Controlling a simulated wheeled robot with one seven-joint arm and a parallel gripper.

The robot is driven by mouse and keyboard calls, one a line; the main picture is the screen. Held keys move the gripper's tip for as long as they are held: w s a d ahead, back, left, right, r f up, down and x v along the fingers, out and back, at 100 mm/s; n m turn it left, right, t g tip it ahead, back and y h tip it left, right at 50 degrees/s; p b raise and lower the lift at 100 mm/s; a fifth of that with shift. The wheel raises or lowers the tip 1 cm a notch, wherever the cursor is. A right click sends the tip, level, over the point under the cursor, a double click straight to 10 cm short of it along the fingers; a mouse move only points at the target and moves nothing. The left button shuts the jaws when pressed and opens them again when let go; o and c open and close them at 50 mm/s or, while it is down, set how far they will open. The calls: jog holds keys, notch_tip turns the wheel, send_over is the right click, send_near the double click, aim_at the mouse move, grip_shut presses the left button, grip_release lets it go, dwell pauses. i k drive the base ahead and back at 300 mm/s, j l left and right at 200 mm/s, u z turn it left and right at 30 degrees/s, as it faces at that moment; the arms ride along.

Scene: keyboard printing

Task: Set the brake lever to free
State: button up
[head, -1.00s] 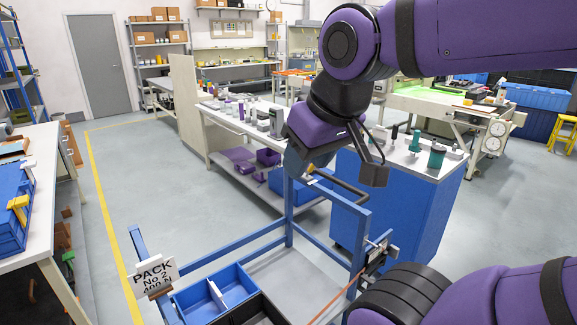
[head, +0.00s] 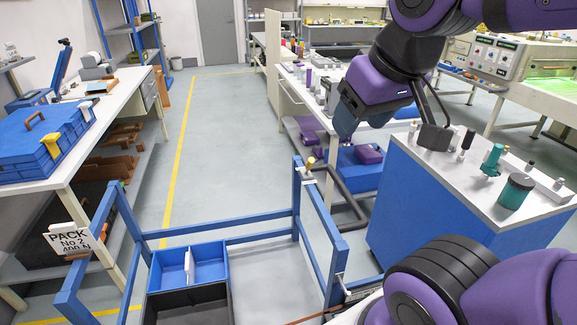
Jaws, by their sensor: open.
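A blue-framed cart (head: 225,241) stands in front of me, low in the head view. A small brass-coloured knob (head: 310,163) sits at the top of its far right post; I cannot tell if this is the brake lever. A dark bent handle bar (head: 345,196) sticks out from the cart's right side. A small metal fitting (head: 340,279) is low on the right frame. No free mark is readable. My gripper (head: 345,122) is open and empty, pointing down above and right of the knob, apart from the cart. Its fingertips are only partly visible.
The cart holds a blue bin (head: 208,262) and a dark bin (head: 190,308), with a PACK sign (head: 72,241) at left. A blue cabinet (head: 425,205) with bottles stands close at right. A bench with a blue case (head: 35,150) is at left. The floor between is clear.

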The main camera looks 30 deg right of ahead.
aim_at(311, 160)
jog(key=k+l, duration=0.1)
jog(key=l, duration=0.3)
jog(key=k+l, duration=0.15)
jog(key=l, duration=0.2)
jog(key=k+l, duration=0.1)
jog(key=l, duration=0.3)
jog(key=k, duration=0.45)
jog(key=i+j, duration=0.2)
jog(key=i, duration=0.2)
jog(key=i+j+z, duration=0.15)
jog(key=i, duration=0.25)
